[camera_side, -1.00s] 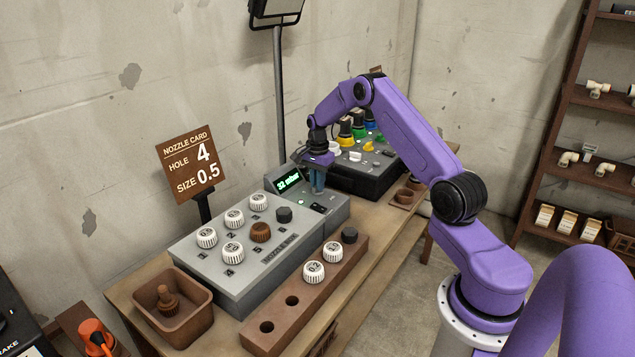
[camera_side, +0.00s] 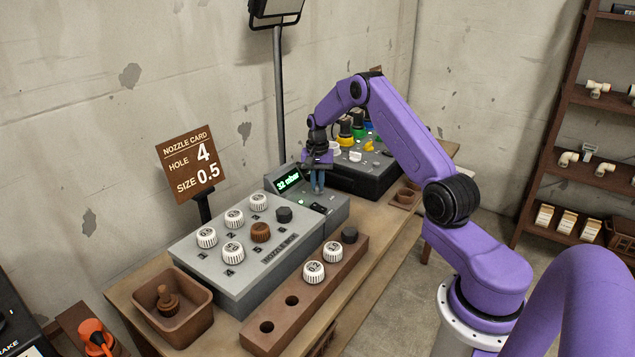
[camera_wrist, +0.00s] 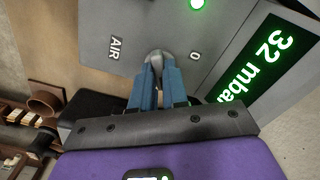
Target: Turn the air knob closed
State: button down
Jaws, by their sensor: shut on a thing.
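The air knob (camera_wrist: 158,57) is a small grey knob on the grey nozzle box, between the labels "AIR" and "0" in the wrist view. My gripper (camera_wrist: 157,66) has its blue fingers closed on the knob, which they partly hide. A green light (camera_wrist: 197,3) is lit near the knob.
White numbered caps and a brown cap (camera_side: 261,232) sit on the box. A brown rack (camera_side: 300,306) with caps and empty holes lies in front. A brown bin (camera_side: 172,326) is at left. A black panel with coloured knobs (camera_side: 362,172) stands behind. A sign (camera_side: 193,163) reads hole 4, size 0.5.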

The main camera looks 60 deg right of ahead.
aim_at(317, 185)
jog(key=n, duration=1.1)
jog(key=shift+r+n, duration=0.1)
jog(key=shift+n, duration=0.2)
dwell(0.4)
jog(key=c, duration=1.1)
grip_release()
jog(key=shift+c, duration=0.2)
notch_tip(317, 185, up, 17)
jog(key=shift+r, duration=0.2)
jog(key=shift+a, duration=0.1)
